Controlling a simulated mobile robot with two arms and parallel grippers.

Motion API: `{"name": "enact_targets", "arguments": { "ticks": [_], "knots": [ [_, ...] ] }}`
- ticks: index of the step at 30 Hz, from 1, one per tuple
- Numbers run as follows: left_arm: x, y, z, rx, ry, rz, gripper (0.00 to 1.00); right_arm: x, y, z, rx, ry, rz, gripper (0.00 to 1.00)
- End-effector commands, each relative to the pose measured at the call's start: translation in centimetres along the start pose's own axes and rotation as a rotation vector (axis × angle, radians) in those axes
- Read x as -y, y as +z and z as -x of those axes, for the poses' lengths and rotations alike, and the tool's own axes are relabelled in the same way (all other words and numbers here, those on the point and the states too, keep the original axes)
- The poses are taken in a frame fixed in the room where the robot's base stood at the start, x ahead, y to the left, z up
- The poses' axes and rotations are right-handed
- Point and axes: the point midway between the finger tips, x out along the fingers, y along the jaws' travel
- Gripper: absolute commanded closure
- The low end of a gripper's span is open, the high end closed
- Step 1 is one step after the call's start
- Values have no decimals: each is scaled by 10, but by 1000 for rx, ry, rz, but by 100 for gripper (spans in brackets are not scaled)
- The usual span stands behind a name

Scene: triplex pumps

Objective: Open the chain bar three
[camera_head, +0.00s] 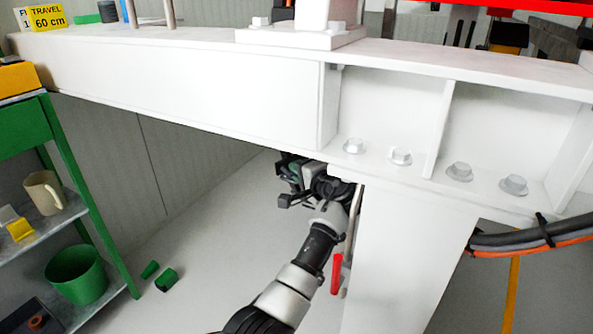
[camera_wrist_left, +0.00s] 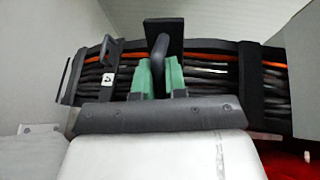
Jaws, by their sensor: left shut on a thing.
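In the left wrist view, a black cable chain (camera_wrist_left: 70,80) crosses the picture, with grey and orange cables inside. My left gripper (camera_wrist_left: 158,72) has green finger pads closed around a dark chain bar (camera_wrist_left: 161,45) standing up at the chain's middle. Which numbered bar this is, I cannot tell. A small white label with a dark mark (camera_wrist_left: 109,78) is left of the fingers. Another dark bar piece (camera_wrist_left: 118,50) sticks up near it. In the head view, my left gripper (camera_head: 297,172) is under the white beam, with the chain mostly hidden there. My right gripper is not in view.
The white beam (camera_head: 200,85) with bolts hangs over my left arm. A white column (camera_head: 405,255) and a red handle (camera_head: 336,274) stand close right of the arm. A green shelf (camera_head: 85,200) is at left.

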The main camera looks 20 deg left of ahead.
Motion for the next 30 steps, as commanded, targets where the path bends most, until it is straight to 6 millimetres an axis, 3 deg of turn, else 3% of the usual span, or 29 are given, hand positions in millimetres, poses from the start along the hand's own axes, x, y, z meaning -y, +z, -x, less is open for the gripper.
{"name": "enact_targets", "arguments": {
  "ticks": [9, 10, 15, 30],
  "knots": [
    [0, 0, 0, 1, 1, -1, 100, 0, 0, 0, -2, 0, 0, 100],
    [0, 0, 0, 1, 1, -1, 86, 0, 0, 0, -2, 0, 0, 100],
    [0, 0, 0, 1, 1, -1, 64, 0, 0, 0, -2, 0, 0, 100],
    [2, 2, -6, -31, 0, -8, 64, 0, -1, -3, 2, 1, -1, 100]
  ]
}}
